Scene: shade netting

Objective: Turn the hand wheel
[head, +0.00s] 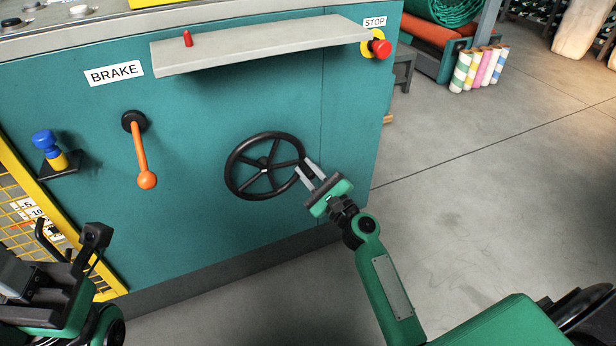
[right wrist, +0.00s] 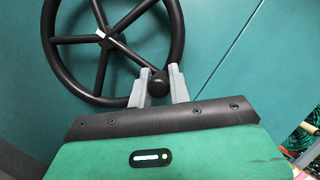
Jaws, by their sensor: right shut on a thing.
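The hand wheel (head: 264,166) is black with several spokes and is mounted on the teal machine front. My right gripper (head: 308,171) is at the wheel's right side. In the right wrist view, its two grey fingers (right wrist: 159,88) stand on either side of a round black knob (right wrist: 158,80) at the wheel's rim, shut on it. The wheel (right wrist: 104,50) also shows there, with a small white mark near its hub. Part of my left arm shows at the lower left of the head view, with its gripper (head: 68,245) dark and unclear; its jaw opening cannot be made out.
An orange brake lever (head: 141,160) hangs left of the wheel. A grey shelf (head: 260,46) juts out above it. A red stop button (head: 380,47) is at the upper right. A yellow mesh guard (head: 40,212) stands at the left. The floor (head: 470,190) to the right is clear.

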